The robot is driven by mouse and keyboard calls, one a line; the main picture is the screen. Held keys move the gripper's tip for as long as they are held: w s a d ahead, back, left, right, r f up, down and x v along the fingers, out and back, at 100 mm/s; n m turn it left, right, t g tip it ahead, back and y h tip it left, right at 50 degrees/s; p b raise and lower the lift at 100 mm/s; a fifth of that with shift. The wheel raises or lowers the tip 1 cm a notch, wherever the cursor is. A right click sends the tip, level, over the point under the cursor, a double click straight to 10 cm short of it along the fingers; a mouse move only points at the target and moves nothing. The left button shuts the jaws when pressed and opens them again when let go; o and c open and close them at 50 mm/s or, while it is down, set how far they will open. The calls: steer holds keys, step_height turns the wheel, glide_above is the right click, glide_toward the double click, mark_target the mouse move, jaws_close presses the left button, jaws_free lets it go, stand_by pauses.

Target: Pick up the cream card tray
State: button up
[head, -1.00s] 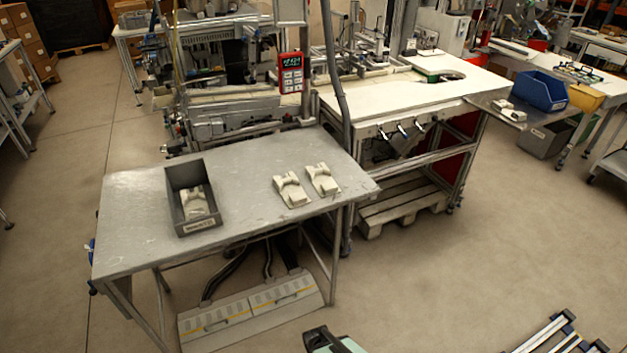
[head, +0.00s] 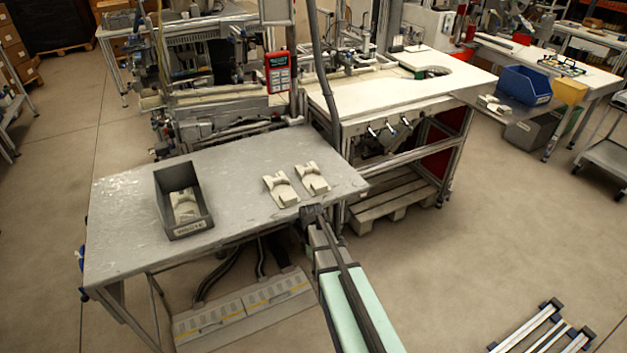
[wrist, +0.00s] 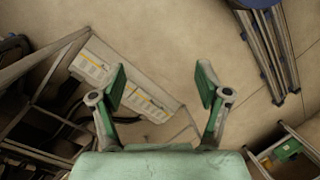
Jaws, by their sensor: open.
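Two cream card trays lie side by side on the grey metal table, a left one (head: 281,189) and a right one (head: 312,178). Another cream piece (head: 185,206) sits inside a dark grey bin (head: 188,228) on the same table. More cream pieces (head: 494,104) lie on a side shelf at the far right. No cream tray shows in the wrist view. In the head view my arm reaches up toward the table's front edge; its fingers cannot be made out there.
The grey table (head: 130,220) has clear room left of and behind the trays. A light box with yellow stripes (head: 245,305) lies on the floor beneath its front. A white workbench (head: 400,98) and a wooden pallet (head: 392,206) stand behind right. A blue bin (head: 525,85) is farther right.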

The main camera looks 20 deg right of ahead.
steer(key=w+d+r+n+t, duration=0.1)
steer(key=w+d+r+n, duration=0.1)
steer(key=w+d+r, duration=0.3)
steer(key=w+d+r+n, duration=0.15)
steer(key=w+r, duration=0.25)
steer(key=r, duration=0.4)
steer(key=w+d+r+n+t, duration=0.1)
steer(key=w+d+r, duration=0.3)
steer(key=r, duration=0.2)
steer(key=w+r+n+t+b, duration=0.1)
steer(key=w+r+n+b, duration=0.1)
steer(key=w+r, duration=0.4)
steer(key=w+r+n+b, duration=0.2)
steer(key=w+r, duration=0.2)
steer(key=r, duration=0.5)
steer(key=p, duration=0.4)
glide_above(319, 184)
steer(key=shift+m, duration=0.25)
step_height(319, 184, down, 12)
steer(key=shift+w+f, duration=0.1)
steer(key=shift+w, duration=0.05)
steer(key=shift+f+p, duration=1.2)
steer(key=shift+f, duration=1.4)
steer(key=c, duration=1.3)
